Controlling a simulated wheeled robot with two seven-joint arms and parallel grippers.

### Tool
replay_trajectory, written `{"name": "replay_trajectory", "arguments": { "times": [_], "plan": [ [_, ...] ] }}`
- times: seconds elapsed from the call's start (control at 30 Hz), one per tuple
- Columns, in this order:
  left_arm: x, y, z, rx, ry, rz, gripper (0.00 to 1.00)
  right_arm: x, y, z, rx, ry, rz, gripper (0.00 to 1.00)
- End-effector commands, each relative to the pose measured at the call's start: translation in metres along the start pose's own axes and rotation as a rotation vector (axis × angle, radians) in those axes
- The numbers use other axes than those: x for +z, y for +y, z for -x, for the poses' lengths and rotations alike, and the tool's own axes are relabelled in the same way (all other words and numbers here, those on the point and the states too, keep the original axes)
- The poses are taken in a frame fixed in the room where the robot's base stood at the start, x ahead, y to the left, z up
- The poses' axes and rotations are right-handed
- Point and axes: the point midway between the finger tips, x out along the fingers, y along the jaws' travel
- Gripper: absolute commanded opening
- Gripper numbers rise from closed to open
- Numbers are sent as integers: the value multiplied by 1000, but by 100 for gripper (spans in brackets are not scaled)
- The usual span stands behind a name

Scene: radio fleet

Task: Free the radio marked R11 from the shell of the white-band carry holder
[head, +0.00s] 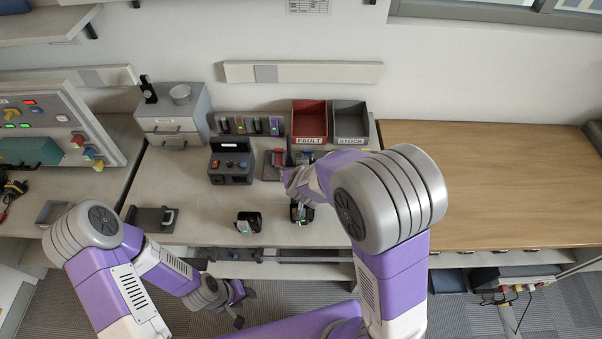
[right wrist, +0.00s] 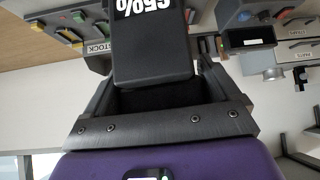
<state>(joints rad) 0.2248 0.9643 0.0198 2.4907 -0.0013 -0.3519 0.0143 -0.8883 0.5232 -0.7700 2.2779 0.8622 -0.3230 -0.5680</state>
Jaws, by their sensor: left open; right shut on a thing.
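My right gripper (right wrist: 160,110) is shut on a black block (right wrist: 150,50) with white upside-down lettering ending in a percent sign. In the head view the right gripper is mostly hidden behind its own purple arm. A small dark device (head: 301,213) with a green light shows below the right wrist. Another small dark device (head: 248,222) with a pale part and a green spot stands near the bench's front edge. I cannot tell which is the white-band carry holder, and no R11 mark is readable. My left gripper (head: 238,305) is open and empty, low in front of the bench.
A charger-like dark unit (head: 231,166) stands mid-bench. Red (head: 309,139) and grey (head: 350,140) bins are at the back. A dark tray (head: 145,216) lies at the left, and a drawer box (head: 172,125) behind it. The wooden top (head: 490,185) at right is clear.

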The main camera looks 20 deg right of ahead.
Motion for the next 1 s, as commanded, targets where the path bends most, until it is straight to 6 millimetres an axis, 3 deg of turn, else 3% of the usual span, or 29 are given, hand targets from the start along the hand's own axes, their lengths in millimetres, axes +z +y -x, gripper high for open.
{"name": "replay_trajectory", "arguments": {
  "times": [0.03, 0.3, 1.0],
  "plan": [
    [0, 4, 10, 0, 0, 0, 43, -11, -1, 10, -2, 5, 0, 42],
    [2, 14, 36, 0, 0, 0, 43, -36, -1, 35, -1, 4, 1, 42],
    [3, 23, 62, 0, 0, 0, 43, -57, 0, 56, 0, 2, -1, 42]
  ]
}}
